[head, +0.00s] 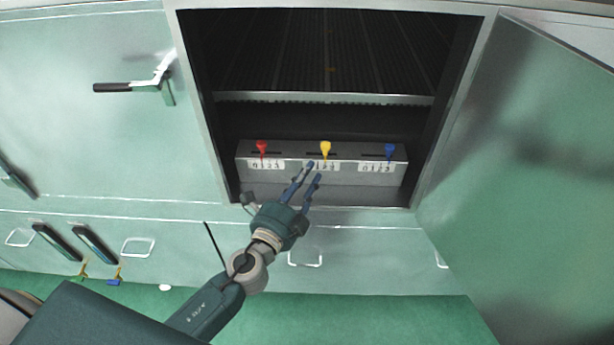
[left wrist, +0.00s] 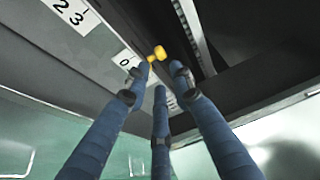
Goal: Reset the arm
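My left gripper (head: 314,169) reaches up from below to the front of the open cabinet. Its blue fingers are apart, with the tips just below the yellow lever (head: 325,148). In the left wrist view the three fingers (left wrist: 160,78) are spread with nothing between them, and the yellow lever (left wrist: 158,53) shows just beyond the tips. I cannot tell whether a finger touches it. My right gripper is not in view.
A grey box (head: 340,174) in the cabinet carries a red lever (head: 262,147), the yellow one and a blue lever (head: 390,150), with number labels. A ribbed shelf (head: 330,98) is above. The open door (head: 530,170) stands right. A closed door with a black handle (head: 125,88) is left.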

